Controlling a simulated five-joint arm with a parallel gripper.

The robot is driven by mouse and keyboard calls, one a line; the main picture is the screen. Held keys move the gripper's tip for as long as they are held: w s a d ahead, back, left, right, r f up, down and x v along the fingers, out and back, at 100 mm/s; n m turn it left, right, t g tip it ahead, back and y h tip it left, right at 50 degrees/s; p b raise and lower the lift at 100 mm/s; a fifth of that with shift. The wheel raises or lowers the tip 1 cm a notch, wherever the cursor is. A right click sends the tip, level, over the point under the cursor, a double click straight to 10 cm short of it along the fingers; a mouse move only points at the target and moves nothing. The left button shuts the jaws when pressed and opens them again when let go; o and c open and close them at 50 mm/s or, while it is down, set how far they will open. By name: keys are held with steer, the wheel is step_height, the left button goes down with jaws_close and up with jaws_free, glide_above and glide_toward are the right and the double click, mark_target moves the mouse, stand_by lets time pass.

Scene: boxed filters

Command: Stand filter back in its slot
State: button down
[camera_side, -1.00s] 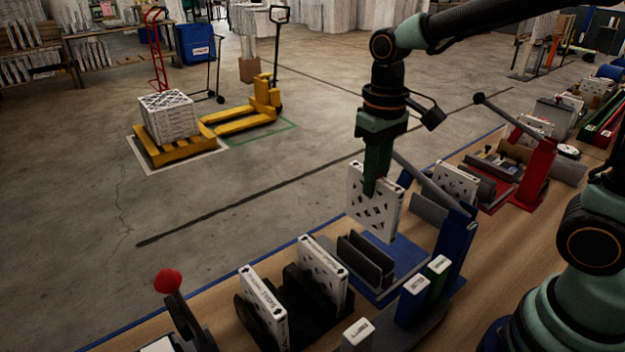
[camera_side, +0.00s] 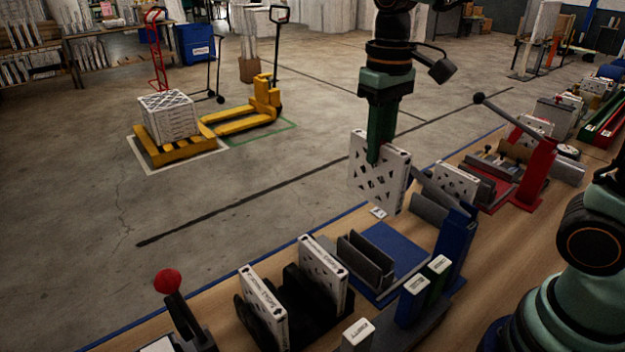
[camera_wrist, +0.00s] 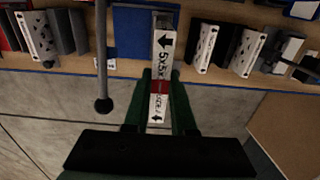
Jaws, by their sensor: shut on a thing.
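My gripper (camera_side: 376,158) is shut on a white boxed filter (camera_side: 378,180) with a diamond-shaped lattice face. The filter hangs roughly upright in the air beyond the bench's blue edge in the side view. In the wrist view the held filter (camera_wrist: 160,108) shows its narrow edge with black arrows and lettering between the green fingers. A grey slotted holder (camera_side: 366,259) stands empty on a blue mat (camera_side: 402,246), below and apart from the filter. A black rack (camera_side: 300,300) holds two similar filters, one (camera_side: 264,308) at left and one (camera_side: 323,272) at right.
Blue, green and white upright blocks (camera_side: 412,301) stand in front of the grey holder. A blue lever stand (camera_side: 455,232) rises at the mat's right. A red-knobbed lever (camera_side: 168,282) is at left. A red fixture (camera_side: 540,165) stands farther right.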

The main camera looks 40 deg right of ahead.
steer(key=a, duration=1.7)
steer(key=shift+a+f, duration=0.2)
steer(key=shift+f, duration=2.6)
steer(key=shift+f, duration=0.15)
steer(key=shift+f, duration=2.25)
steer(key=shift+f, duration=0.2)
steer(key=shift+f, duration=0.3)
steer(key=shift+f, duration=0.35)
